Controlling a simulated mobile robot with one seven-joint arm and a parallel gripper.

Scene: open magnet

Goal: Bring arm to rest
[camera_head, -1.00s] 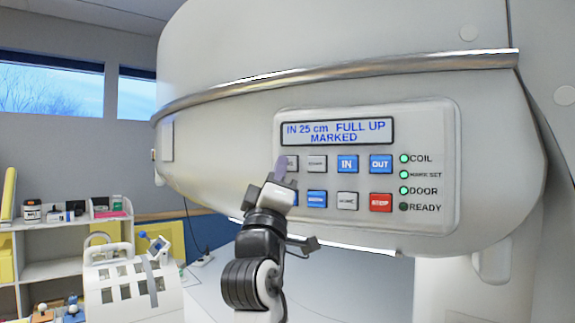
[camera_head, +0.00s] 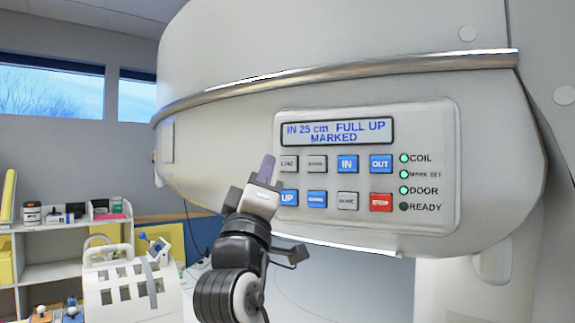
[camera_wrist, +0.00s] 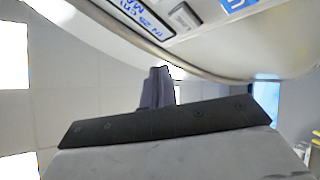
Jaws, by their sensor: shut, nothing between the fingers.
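My gripper (camera_head: 267,166) is in the middle of the head view, pointing up, with its fingers together and nothing in them. It is just left of the magnet's control panel (camera_head: 437,135), and in the picture its wrist lies close to the UP button. The fingers (camera_wrist: 157,88) also show in the wrist view, closed, below the tilted panel edge. The panel display (camera_head: 337,131) reads "IN 25 cm FULL UP MARKED". The COIL, MARK SET and DOOR lamps are green and the READY lamp (camera_head: 404,207) is dark.
The big white magnet housing (camera_head: 350,30) fills the centre and right. At lower left stand a white slotted coil (camera_head: 137,292) and a white shelf (camera_head: 55,271) with small jars and boxes. Windows (camera_head: 50,90) are at the back left.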

